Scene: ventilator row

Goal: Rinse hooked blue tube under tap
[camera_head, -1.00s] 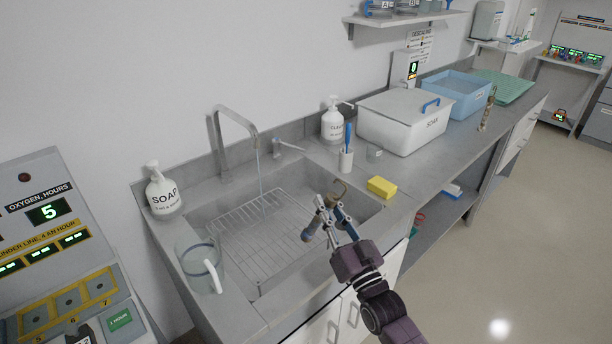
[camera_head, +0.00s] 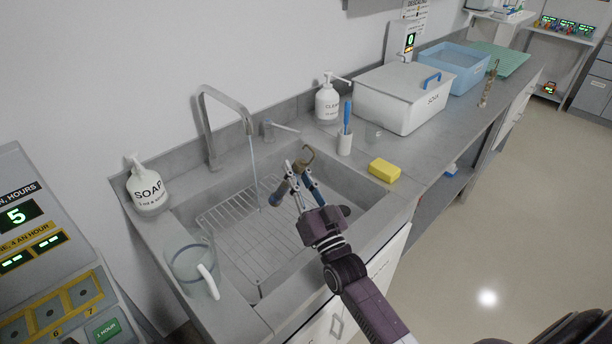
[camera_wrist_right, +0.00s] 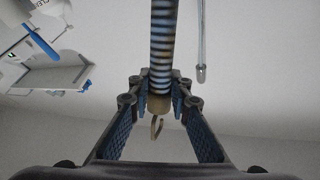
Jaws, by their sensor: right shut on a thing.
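My right gripper (camera_head: 298,180) is shut on the hooked blue tube (camera_head: 281,192) and holds it over the sink. The grey tap (camera_head: 207,125) runs a thin stream of water (camera_head: 254,165) into the sink. The tube is just right of the stream; I see no contact. My left gripper is not in view.
The sink (camera_head: 362,208) has a wire rack (camera_head: 235,240) in it. A clear jug (camera_head: 190,268) and a soap bottle (camera_head: 148,188) stand on its left. A yellow sponge (camera_head: 384,170), brush cup (camera_head: 345,143) and white soak tub (camera_head: 385,105) stand to the right.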

